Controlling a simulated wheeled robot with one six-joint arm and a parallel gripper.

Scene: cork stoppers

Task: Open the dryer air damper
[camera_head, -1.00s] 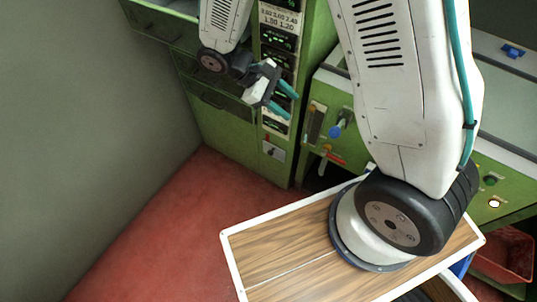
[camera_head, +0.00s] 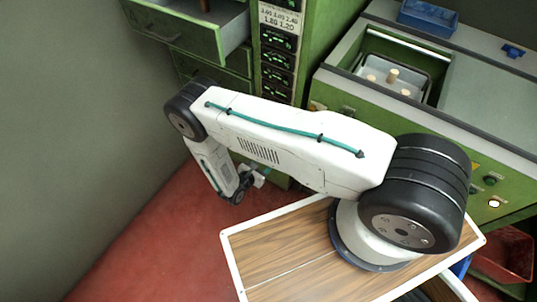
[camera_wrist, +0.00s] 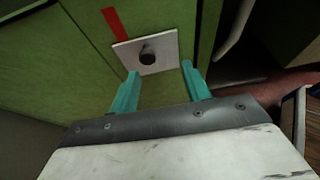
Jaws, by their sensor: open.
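In the wrist view a small white square plate (camera_wrist: 168,46) with a dark round knob (camera_wrist: 148,57) sits on the green cabinet front. A red strip (camera_wrist: 117,24) runs up from the plate's edge. It looks like the damper control, but no label on it can be read. My gripper (camera_wrist: 160,72) is open and empty, its two teal fingers pointing at the plate. The knob lies just beyond the fingertips, between their lines, and appears apart from them. In the head view my gripper (camera_head: 264,172) is small and partly covered by my arm, which hides the plate.
A green drawer (camera_head: 185,38) stands open at upper left. A green column with displays (camera_head: 278,60) rises behind my arm. At right is a green machine with a tray (camera_head: 410,75) holding corks, and a blue bin (camera_head: 427,17). Red floor (camera_head: 135,235) is clear at lower left.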

